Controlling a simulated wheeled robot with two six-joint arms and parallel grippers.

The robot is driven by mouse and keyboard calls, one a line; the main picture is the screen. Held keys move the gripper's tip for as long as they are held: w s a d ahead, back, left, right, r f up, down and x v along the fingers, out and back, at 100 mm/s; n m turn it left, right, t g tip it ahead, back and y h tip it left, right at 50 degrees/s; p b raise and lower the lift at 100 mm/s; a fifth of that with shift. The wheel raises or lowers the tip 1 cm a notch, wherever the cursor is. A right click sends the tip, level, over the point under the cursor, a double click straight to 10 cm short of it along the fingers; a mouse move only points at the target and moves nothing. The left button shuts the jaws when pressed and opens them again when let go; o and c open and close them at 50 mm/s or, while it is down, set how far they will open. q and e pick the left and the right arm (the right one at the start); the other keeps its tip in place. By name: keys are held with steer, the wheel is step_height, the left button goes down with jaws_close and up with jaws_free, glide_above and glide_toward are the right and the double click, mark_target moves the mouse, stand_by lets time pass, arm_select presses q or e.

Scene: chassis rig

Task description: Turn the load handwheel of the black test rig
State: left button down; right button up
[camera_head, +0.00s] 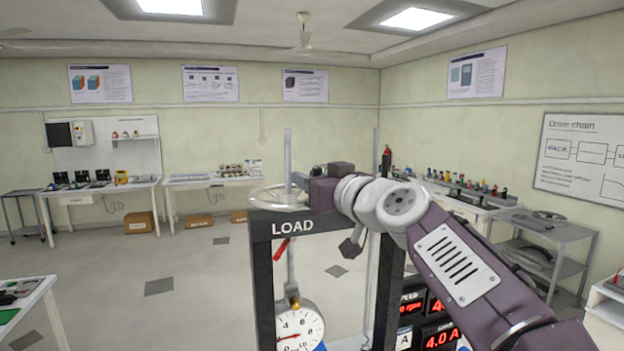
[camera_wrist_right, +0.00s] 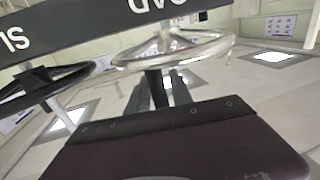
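The black test rig (camera_head: 261,262) stands in front of me in the head view, with "LOAD" in white on its top beam. The pale, ring-shaped load handwheel (camera_head: 268,203) lies flat above that beam. It also shows in the right wrist view (camera_wrist_right: 205,50), upside down under the lettering. My right gripper (camera_head: 300,181) is at the wheel's right side, its arm reaching over the rig. In the wrist view its two grey fingers (camera_wrist_right: 159,92) stand apart, with a dark upright piece between them. I cannot tell whether they touch it. My left gripper is not in view.
A second, black handwheel (camera_wrist_right: 45,82) is beside the load wheel in the wrist view. A dial gauge (camera_head: 300,326) hangs inside the frame, and red displays (camera_head: 438,338) sit at the lower right. Benches line the walls. The floor to the rig's left is clear.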

steer(key=shift+o, duration=0.2)
steer(key=shift+w+a, duration=0.15)
steer(key=shift+w, duration=0.05)
steer(key=shift+s, duration=0.1)
steer(key=b+v, duration=0.4)
steer(key=v, duration=0.5)
